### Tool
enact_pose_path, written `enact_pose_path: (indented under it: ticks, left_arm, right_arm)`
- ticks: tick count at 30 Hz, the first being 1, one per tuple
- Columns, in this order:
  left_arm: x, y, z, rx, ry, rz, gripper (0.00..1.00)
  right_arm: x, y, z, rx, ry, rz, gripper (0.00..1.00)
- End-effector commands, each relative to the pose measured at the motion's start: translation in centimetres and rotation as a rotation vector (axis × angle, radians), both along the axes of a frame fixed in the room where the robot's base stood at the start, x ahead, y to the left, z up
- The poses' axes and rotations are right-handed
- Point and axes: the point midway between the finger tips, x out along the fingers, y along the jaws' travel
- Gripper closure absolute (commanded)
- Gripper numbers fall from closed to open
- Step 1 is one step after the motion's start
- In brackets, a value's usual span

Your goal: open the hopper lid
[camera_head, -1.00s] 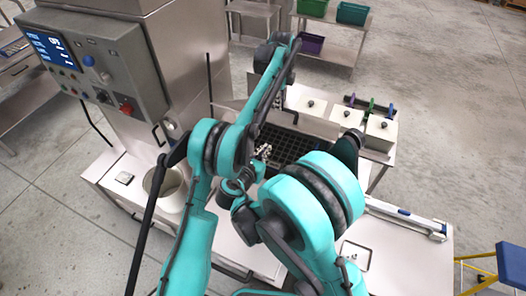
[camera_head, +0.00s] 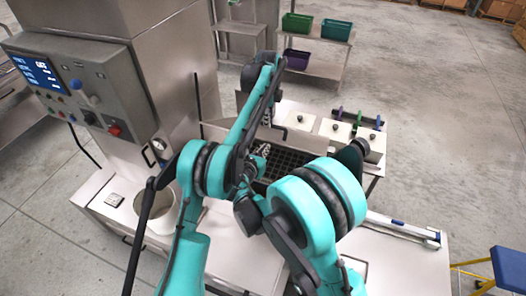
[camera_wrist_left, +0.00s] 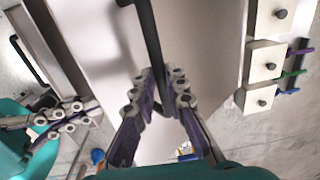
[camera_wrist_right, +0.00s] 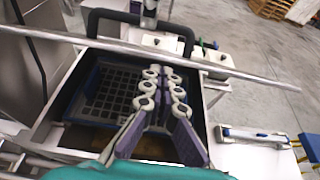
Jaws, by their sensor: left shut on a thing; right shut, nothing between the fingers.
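The hopper lid (camera_wrist_left: 205,65) is a smooth steel plate filling the middle of the left wrist view. Its black bar handle (camera_wrist_left: 151,40) runs down between the fingers of my left gripper (camera_wrist_left: 165,85), which is shut on it. In the head view my left gripper (camera_head: 267,117) is high up and partly behind my own arm. The hopper opening shows a dark grid (camera_wrist_right: 110,95) in the right wrist view, so the lid stands clear of at least part of it. My right gripper (camera_wrist_right: 163,82) is shut and empty over this opening; it also shows in the head view (camera_head: 262,150).
White boxes with black knobs (camera_head: 335,129) stand right of the hopper. A steel cabinet with a control panel (camera_head: 75,85) is at left, with a white bucket (camera_head: 157,215) below. A thin metal bar (camera_wrist_right: 225,69) crosses the right wrist view. Open floor lies at right.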

Motion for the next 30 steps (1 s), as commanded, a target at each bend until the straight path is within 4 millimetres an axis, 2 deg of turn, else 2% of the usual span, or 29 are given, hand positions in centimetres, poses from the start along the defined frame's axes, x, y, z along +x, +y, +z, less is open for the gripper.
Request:
enact_pose_path:
  ticks: [7,14,15,17,26,30]
  left_arm:
    - [0.3,-0.3,-0.4,-0.005,-0.010,-0.002,1.00]
    - [0.0,-0.2,-0.4,-0.002,0.000,-0.001,1.00]
    - [0.0,-0.1,-0.4,-0.002,0.000,-0.001,0.82]
    - [0.1,-0.1,-0.3,-0.001,-0.002,-0.001,0.66]
    - [0.1,-0.1,0.0,-0.002,-0.005,0.000,0.66]
    - [0.1,-0.1,1.4,-0.002,-0.005,0.000,0.66]
  right_arm:
    - [1.4,-0.5,2.2,-0.002,-0.004,0.000,1.00]
    - [1.6,-0.6,2.3,-0.004,-0.005,-0.001,1.00]
    - [1.6,-0.6,2.3,-0.005,-0.005,-0.002,1.00]
    - [1.6,-0.7,2.3,-0.003,-0.004,-0.002,1.00]
    - [1.5,-0.5,2.2,-0.001,-0.002,-0.001,1.00]
    - [1.4,-0.5,2.2,0.000,-0.001,0.000,1.00]
